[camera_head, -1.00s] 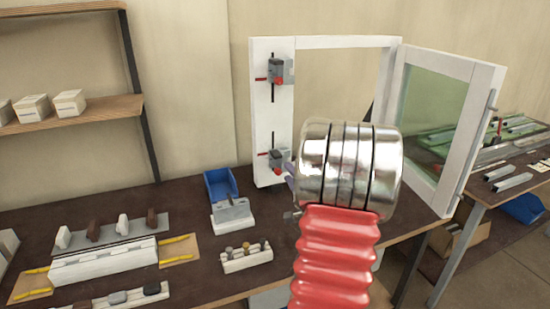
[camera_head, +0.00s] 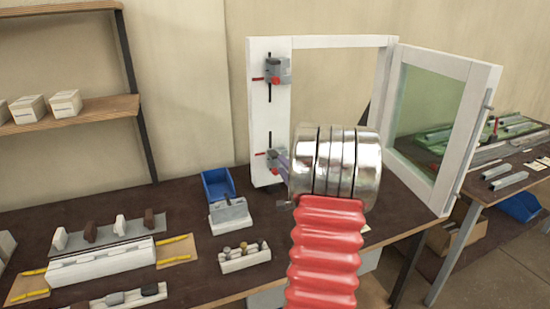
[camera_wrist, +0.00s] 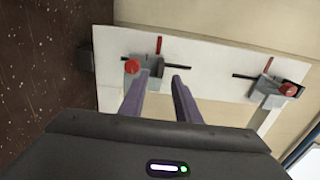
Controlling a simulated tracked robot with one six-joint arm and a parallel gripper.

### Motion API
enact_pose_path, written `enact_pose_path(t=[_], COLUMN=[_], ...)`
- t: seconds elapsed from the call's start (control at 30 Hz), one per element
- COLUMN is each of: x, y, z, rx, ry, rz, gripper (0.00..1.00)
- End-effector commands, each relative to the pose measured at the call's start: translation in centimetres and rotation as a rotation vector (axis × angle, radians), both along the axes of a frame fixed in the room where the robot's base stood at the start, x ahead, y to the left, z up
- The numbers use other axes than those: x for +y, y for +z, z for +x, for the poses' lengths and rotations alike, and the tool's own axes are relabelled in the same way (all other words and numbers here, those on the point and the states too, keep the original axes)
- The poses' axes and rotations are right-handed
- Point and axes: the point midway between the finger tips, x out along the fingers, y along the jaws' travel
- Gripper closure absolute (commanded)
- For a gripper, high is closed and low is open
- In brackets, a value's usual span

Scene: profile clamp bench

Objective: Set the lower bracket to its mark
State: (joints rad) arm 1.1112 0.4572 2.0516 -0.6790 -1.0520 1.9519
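The lower bracket (camera_head: 276,159) is a grey block with a red knob on the white upright of the frame. A short red mark (camera_head: 260,154) shows beside it at left. In the wrist view the lower bracket (camera_wrist: 152,68) sits close to its red mark (camera_wrist: 158,44); exact alignment is hard to tell. My gripper (camera_wrist: 160,76) has its two purple fingers apart, tips at the bracket, the left one overlapping it in view. Contact cannot be told. In the head view my wrist hides most of the gripper.
An upper bracket (camera_head: 277,71) with its own red mark sits higher on the upright. The glazed door (camera_head: 432,115) stands open at right. A blue bin (camera_head: 217,185), a grey-topped white block (camera_head: 230,214) and a small rack (camera_head: 244,258) stand on the bench.

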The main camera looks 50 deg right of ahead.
Motion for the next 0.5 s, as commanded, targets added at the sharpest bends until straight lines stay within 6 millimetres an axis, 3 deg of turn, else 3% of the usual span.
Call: enact_pose_path(t=[0.5], x=[-3.8], y=[0.0], z=[6.2], rx=[0.001], ry=[-0.001], rz=[-0.001], gripper=[0.70])
